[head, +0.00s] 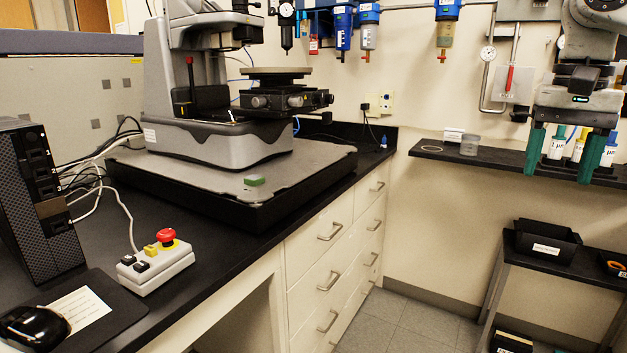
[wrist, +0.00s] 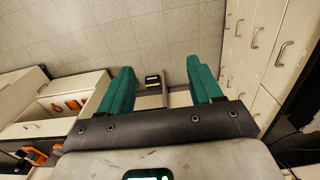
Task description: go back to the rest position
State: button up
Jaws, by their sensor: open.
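My gripper (head: 562,156) is at the upper right of the head view, held in the air with its green fingers pointing down. In the wrist view my gripper (wrist: 160,85) shows its two green fingers spread apart with nothing between them but the view of the floor and a small dark object below. The gripper is open and empty. In the head view it hangs in front of the wall shelf, partly covering small bottles with white labels (head: 557,146) behind it.
A stylus profiler (head: 215,145) stands on the black bench at left, with a green block (head: 254,180) on its base plate. A control box with a red button (head: 166,238) is in front. A black tray (head: 545,240) sits on a cart below my gripper. Floor (head: 420,325) shows between.

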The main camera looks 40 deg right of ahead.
jog(key=w+a+f+n+t+y, duration=0.2)
jog(key=w+a+f+n+t, duration=0.25)
jog(key=w, duration=0.55)
jog(key=w+a+f+n+t+y, duration=0.1)
jog(key=w+a+f+n+t, duration=0.1)
jog(key=w+a+f+n, duration=0.5)
jog(key=w+a+f+m+t+y, duration=0.1)
jog(key=w+a+f, duration=0.2)
jog(key=a+f, duration=0.4)
jog(key=w+a+f+m+y, duration=0.1)
jog(key=w+a+f, duration=0.2)
jog(key=a+f, duration=0.4)
jog(key=s+a+f+n+g+h, duration=0.15)
jog(key=s+a+f, duration=0.25)
jog(key=s+f, duration=0.65)
jog(key=s+a+f+g+h, duration=0.1)
jog(key=s+a+f+g, duration=0.15)
jog(key=s+f, duration=0.85)
jog(key=s+d+f+n+g+h, duration=0.2)
jog(key=s+d+f+g+h, duration=0.1)
jog(key=s+f, duration=0.55)
notch_tip(320, 180, up, 14)
jog(key=p, duration=1.2)
jog(key=shift+s, duration=0.4)
